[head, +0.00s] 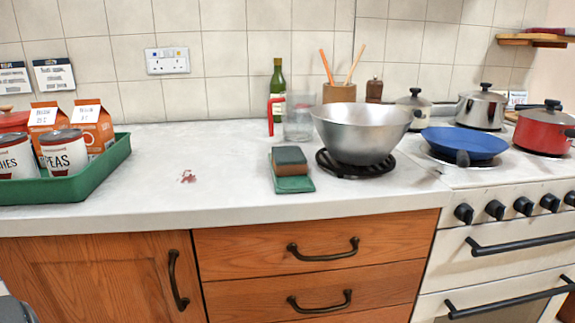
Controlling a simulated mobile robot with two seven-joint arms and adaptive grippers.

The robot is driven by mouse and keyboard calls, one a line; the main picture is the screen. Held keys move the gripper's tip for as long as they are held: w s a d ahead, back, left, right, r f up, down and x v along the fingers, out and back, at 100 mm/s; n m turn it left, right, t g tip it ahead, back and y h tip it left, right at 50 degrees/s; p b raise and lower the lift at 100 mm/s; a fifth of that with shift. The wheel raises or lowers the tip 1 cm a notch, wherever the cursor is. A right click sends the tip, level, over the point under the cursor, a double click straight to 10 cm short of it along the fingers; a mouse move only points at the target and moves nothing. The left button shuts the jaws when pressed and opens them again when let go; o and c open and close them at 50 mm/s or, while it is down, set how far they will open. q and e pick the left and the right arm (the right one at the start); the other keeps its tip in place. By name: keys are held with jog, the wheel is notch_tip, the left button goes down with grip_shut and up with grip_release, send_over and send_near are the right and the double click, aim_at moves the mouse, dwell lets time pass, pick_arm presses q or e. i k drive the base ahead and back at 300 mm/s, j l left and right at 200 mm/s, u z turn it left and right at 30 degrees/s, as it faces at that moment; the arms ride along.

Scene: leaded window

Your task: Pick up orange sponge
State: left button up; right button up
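The orange sponge (289,165) has a dark scouring layer on top and an orange-brown body below. It lies flat on a green tray or dish (295,185) near the front of the worktop, just left of the steel bowl. Nothing covers it from above. A small dark part, probably of my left arm, shows at the bottom left corner, far from the sponge. No fingertips of either gripper show.
A steel bowl (361,130) stands on a black trivet (356,168) close right of the sponge. A glass (298,122) and a green bottle (278,88) stand behind. A green crate (112,158) of cans and cartons is at left.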

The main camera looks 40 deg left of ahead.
aim_at(286, 161)
jog(key=l+u, duration=0.2)
jog(key=l, duration=0.15)
jog(key=k+l+u, duration=0.2)
jog(key=l, duration=0.15)
jog(key=k+u, duration=0.15)
jog(key=u, duration=0.15)
jog(key=k+j+u, duration=0.15)
jog(key=u, duration=0.15)
